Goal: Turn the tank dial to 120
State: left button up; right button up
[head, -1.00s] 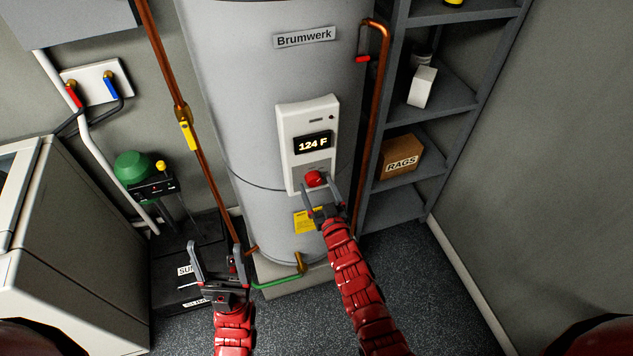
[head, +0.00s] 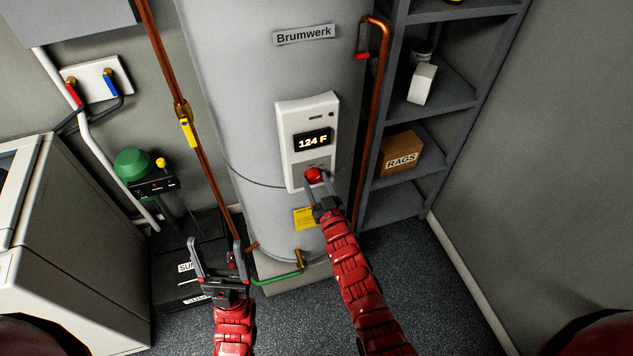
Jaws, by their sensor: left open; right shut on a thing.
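The grey tank (head: 270,90) labelled Brumwerk stands at the centre of the head view. Its white control panel (head: 291,150) has a dark display (head: 313,140) reading 124 F. The red dial (head: 313,174) sits at the panel's lower end. My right gripper (head: 316,181) is at the dial, with its fingers shut around it and partly covering it. My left gripper (head: 218,258) is open and empty, low in front of the tank and to its left, over the dark floor area.
A copper pipe (head: 203,165) with a yellow-handled valve runs down left of the tank; another pipe (head: 377,100) runs on its right. Grey shelves (head: 440,90) hold a RAGS box (head: 400,155). A green-topped pump (head: 133,166) and a white appliance (head: 75,260) stand at left.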

jog(key=shift+m+p, duration=0.55)
jog(key=shift+m, duration=0.55)
jog(key=shift+f+m, duration=0.15)
jog(key=shift+m, duration=1.05)
jog(key=shift+f+m+b, duration=0.1)
jog(key=shift+m+b, duration=0.3)
jog(key=shift+m, duration=0.4)
jog(key=shift+d+m+b, duration=0.15)
jog(key=shift+m+b, duration=1.1)
jog(key=shift+m, duration=0.15)
jog(key=o, duration=1.4)
jog(key=shift+c, duration=0.2)
